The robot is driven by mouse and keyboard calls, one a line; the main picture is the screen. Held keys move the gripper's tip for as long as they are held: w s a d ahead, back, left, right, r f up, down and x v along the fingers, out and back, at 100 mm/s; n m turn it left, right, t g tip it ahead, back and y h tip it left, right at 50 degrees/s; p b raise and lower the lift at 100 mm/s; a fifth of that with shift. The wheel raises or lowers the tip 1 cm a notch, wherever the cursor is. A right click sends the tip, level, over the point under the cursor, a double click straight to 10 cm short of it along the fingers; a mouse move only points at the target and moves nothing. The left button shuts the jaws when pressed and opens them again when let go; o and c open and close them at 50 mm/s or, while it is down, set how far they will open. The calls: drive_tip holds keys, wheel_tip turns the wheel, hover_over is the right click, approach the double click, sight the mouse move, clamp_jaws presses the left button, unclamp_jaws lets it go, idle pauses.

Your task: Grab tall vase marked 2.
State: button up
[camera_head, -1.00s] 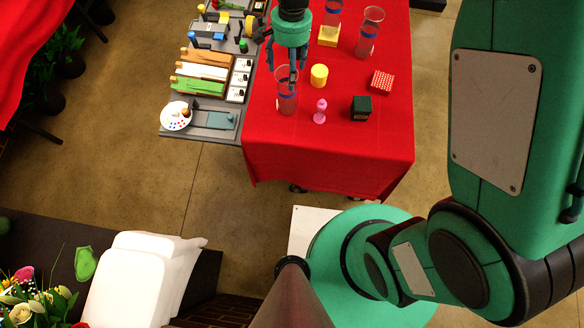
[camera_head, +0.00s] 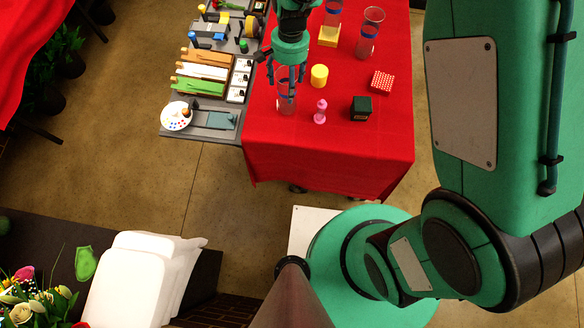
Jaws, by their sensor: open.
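Several clear tall vases with blue bands stand on the red-covered table. The nearest vase (camera_head: 287,104) is at the table's left side, under my gripper. Another vase (camera_head: 369,38) stands at the back right, and a third (camera_head: 333,14) stands at the back behind a yellow block. The number marks are too small to read, so I cannot tell which vase is 2. My gripper (camera_head: 284,82) is open and points down, with its dark fingers at the upper part of the nearest vase. The fingers partly hide that vase, and I cannot tell whether they touch it.
A pink figure (camera_head: 320,112), a yellow cylinder (camera_head: 319,75), a dark green box (camera_head: 360,108) and a red dotted block (camera_head: 382,82) stand right of the nearest vase. A grey side table (camera_head: 212,134) with tools and a paint palette (camera_head: 176,116) adjoins on the left. The table's front is clear.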

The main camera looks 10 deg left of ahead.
drive_tip(key=shift+s+f, duration=0.15)
drive_tip(key=shift+f, duration=0.8)
drive_tip(key=shift+s+f, duration=0.1)
drive_tip(key=shift+f, duration=0.85)
clamp_jaws()
